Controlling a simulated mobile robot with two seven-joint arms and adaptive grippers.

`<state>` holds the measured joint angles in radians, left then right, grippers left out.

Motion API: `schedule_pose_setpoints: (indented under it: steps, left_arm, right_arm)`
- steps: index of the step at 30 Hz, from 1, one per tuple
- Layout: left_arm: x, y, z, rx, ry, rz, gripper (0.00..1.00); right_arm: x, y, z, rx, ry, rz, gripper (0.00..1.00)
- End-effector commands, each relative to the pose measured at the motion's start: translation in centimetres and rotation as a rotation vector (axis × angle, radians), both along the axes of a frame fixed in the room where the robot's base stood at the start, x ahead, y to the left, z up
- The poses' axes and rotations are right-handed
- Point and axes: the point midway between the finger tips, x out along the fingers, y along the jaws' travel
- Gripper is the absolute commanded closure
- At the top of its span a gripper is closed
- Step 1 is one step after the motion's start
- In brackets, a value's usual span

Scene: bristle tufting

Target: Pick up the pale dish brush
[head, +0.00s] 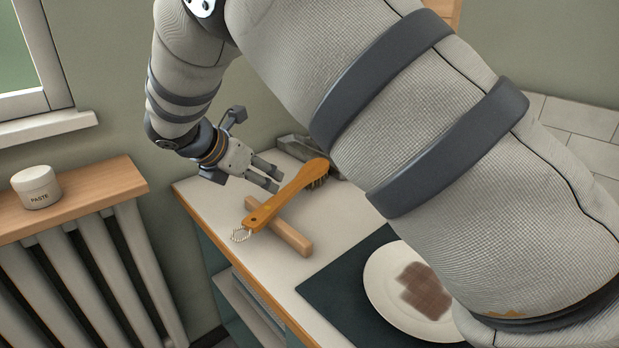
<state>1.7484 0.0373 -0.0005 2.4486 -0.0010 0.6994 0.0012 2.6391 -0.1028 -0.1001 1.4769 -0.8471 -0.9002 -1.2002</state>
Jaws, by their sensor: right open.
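A dish brush (285,199) with an orange-brown wooden handle lies on the worktop, its dark bristle head toward the back right. It rests across a short wooden bar (293,238), and a pale cord loop hangs at its near end. The brush looks orange-brown rather than pale. My right gripper (273,177) is open and empty, just left of and behind the brush, with its fingers pointing toward the handle. From this view I cannot tell its height above the worktop or whether it touches the brush. My left gripper is not in view.
A grey metallic object (291,143) stands at the back, partly hidden. A white plate (382,282) with a brown patch lies on a dark mat (337,291). A paste jar (36,187) stands on a wooden shelf (100,190) at left. My right arm covers the worktop's right side.

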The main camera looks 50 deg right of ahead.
Motion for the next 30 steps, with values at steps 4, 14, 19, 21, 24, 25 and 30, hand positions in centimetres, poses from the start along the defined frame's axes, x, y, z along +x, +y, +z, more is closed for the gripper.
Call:
schedule_pose_setpoints:
  steps: [4, 14, 19, 21, 24, 25, 30]
  left_arm:
    - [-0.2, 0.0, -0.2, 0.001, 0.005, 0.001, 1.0]
    - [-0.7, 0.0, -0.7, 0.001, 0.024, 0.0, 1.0]
    - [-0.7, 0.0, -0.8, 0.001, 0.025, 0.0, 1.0]
    - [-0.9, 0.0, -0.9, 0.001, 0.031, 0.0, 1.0]
    - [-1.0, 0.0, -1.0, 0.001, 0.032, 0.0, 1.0]
    - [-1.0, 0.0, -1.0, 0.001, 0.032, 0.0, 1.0]
    - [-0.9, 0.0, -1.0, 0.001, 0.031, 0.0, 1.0]
  right_arm:
    - [0.0, -0.7, -1.0, 0.002, 0.004, -0.004, 0.48]
    - [0.8, -4.8, -5.3, 0.002, 0.003, -0.003, 0.48]
    - [0.5, -6.5, -8.1, 0.003, 0.004, -0.004, 0.48]
    - [0.8, -7.3, -8.9, 0.003, 0.003, -0.002, 0.48]
    - [0.9, -7.8, -9.4, 0.003, 0.001, -0.001, 0.48]
    - [0.9, -7.9, -9.4, 0.003, 0.001, -0.001, 0.48]
    - [0.9, -7.9, -9.3, 0.002, -0.001, -0.001, 0.5]
